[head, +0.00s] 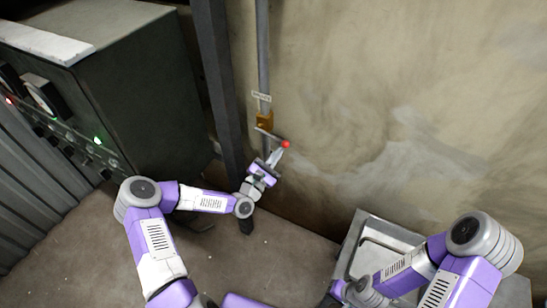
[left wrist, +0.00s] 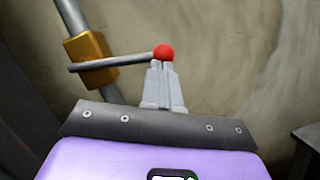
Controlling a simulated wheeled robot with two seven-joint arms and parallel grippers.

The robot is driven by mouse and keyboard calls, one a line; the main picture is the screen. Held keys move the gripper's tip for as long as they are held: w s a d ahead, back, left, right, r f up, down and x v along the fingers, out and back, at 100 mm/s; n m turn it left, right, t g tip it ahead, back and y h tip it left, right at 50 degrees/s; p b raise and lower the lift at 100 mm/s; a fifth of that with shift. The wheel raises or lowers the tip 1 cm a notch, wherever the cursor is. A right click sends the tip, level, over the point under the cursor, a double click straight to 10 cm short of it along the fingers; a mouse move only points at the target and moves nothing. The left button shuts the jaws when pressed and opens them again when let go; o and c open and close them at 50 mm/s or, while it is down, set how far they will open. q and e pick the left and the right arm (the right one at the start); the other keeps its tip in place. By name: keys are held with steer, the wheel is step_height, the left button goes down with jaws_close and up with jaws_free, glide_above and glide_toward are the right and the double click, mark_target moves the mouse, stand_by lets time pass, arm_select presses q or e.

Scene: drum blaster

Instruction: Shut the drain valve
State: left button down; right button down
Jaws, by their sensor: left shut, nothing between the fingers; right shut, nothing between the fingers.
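The drain valve (head: 264,121) is a brass-coloured body on a grey vertical pipe by the wall. Its grey lever with a red ball knob (head: 286,144) sticks out to the right and slightly down. In the left wrist view the valve body (left wrist: 91,60) is at upper left, and the lever runs nearly level to the red knob (left wrist: 163,52). My left gripper (head: 279,153) is shut and empty, with its fingertips right at the knob; I cannot tell whether they touch. In the left wrist view its fingers (left wrist: 162,68) overlap just below the knob.
A small label (head: 262,96) is on the pipe above the valve. A dark metal post (head: 216,80) stands left of the pipe. A dark green cabinet (head: 140,90) with gauges and lights is at left. The floor between is clear.

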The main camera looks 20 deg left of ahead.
arm_select(q)
steer(key=shift+d+r+n+t+y, duration=0.15)
steer(key=shift+r+n+y, duration=0.1)
steer(key=shift+r+n, duration=0.3)
steer(key=shift+d+r+n+t+y, duration=0.15)
steer(key=shift+r+n+y, duration=0.15)
steer(key=shift+n, duration=0.45)
arm_select(e)
steer(key=shift+f, duration=0.1)
